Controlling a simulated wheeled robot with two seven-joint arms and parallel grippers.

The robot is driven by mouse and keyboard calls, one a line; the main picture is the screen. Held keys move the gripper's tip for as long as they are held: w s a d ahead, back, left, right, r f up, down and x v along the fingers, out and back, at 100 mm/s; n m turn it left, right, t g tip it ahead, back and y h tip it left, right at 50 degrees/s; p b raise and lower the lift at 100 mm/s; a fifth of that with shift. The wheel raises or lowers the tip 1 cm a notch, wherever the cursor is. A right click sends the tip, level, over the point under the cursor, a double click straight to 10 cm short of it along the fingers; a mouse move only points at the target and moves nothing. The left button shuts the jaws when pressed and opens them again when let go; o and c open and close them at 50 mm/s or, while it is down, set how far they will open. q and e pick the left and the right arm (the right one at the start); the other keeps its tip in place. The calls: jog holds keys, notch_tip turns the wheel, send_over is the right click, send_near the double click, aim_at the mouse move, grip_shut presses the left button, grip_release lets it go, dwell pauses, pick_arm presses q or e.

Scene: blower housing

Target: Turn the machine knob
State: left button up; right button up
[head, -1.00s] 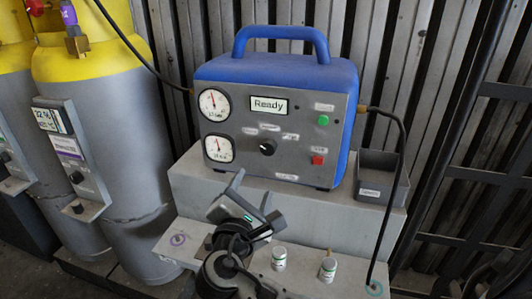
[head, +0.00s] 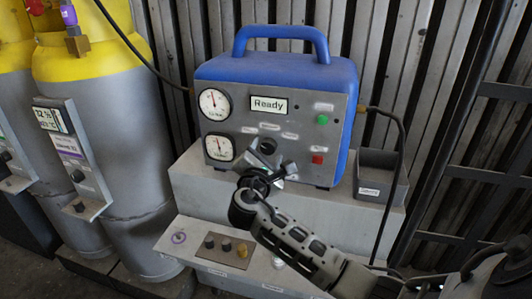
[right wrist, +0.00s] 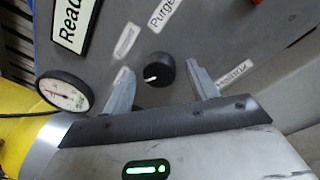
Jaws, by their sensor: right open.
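The machine is a blue box with a grey front panel (head: 282,107), a "Ready" display and two round gauges. Its black knob (right wrist: 158,70) shows in the right wrist view with a white pointer mark. My right gripper (right wrist: 157,78) is open, with one finger on each side of the knob and a gap to both. In the head view my right gripper (head: 268,155) is in front of the lower middle of the panel and largely covers the knob. I cannot tell how deep the fingertips reach along the knob. My left gripper is not in view.
A green button (head: 322,119) and a red button (head: 317,160) sit right of the knob. A small dark bin (head: 381,190) stands right of the machine. Yellow and grey cylinders (head: 125,130) stand at left. The lower ledge holds a plate with small knobs (head: 224,247).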

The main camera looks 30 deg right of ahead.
jog(key=c, duration=1)
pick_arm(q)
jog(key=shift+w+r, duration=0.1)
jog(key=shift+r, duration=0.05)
